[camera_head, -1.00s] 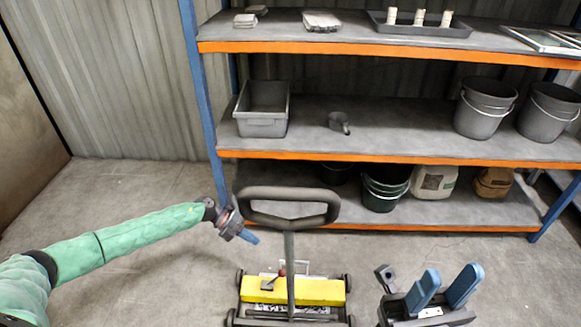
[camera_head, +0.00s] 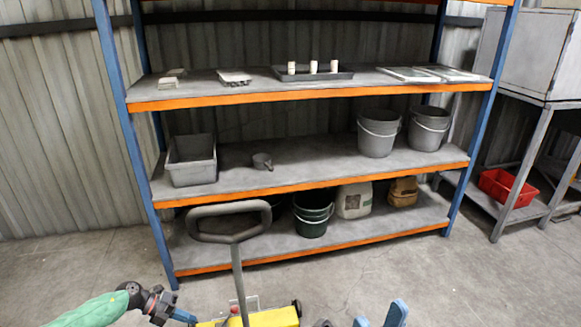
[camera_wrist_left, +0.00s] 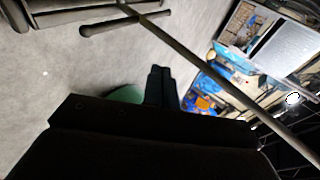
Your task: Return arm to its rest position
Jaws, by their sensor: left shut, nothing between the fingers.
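My left gripper (camera_head: 184,315) is at the bottom left of the head view, at the end of my green-sleeved arm (camera_head: 92,312). Its blue fingers are together and empty. They show dark and closed in the left wrist view (camera_wrist_left: 159,84). It is just left of the yellow wheeled cart (camera_head: 270,318) and apart from the cart's upright handle (camera_head: 235,238). My right gripper (camera_head: 379,317) shows only as two blue fingertips at the bottom edge, spread apart with nothing seen between them. The rest of it is out of frame.
A blue and orange shelf (camera_head: 330,187) stands ahead with a grey bin (camera_head: 192,168), grey buckets (camera_head: 379,137), a green bucket (camera_head: 312,222) and containers. A metal rack with a red crate (camera_head: 508,188) stands at right. Floor right of the cart is clear.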

